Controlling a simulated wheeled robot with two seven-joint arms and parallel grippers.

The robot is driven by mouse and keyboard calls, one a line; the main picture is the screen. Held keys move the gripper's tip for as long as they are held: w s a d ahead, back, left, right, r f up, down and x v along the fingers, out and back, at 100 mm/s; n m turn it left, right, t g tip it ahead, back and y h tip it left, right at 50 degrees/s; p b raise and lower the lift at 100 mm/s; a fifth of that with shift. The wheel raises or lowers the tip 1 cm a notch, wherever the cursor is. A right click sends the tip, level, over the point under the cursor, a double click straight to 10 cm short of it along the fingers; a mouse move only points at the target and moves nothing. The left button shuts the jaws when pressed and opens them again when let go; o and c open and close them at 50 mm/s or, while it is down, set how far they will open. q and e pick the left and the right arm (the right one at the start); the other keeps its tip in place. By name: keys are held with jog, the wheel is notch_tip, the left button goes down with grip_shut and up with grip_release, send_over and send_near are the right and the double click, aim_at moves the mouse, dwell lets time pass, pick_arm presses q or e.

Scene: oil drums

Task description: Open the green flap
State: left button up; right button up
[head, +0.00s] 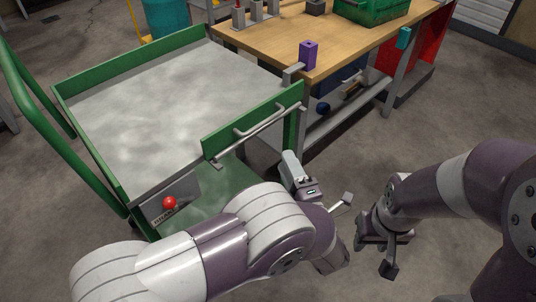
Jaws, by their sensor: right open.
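The green flap (250,122) is a low green panel on the near right side of a cart, with a pale bar handle (262,121) along it. It appears upright, at the edge of the cart's grey top. My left gripper (342,203) is below and to the right of the flap, clear of the handle. My own forearm partly hides it, so its jaw opening cannot be made out. My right gripper (376,252) is lower right above the floor, open and empty, well away from the flap.
The cart's grey top (150,105) is bare. A red knob (169,203) sits on its near side. Beside it stands a wooden workbench (350,45) with a purple block (308,54) and a green crate (372,10). Floor to the right is clear.

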pick_arm(q)
jog(key=b+x, duration=0.1)
jog(key=x, duration=1.1)
jog(key=shift+a+r+b, duration=0.2)
jog(key=shift+a+b, duration=0.05)
jog(key=shift+b, duration=0.05)
grip_shut()
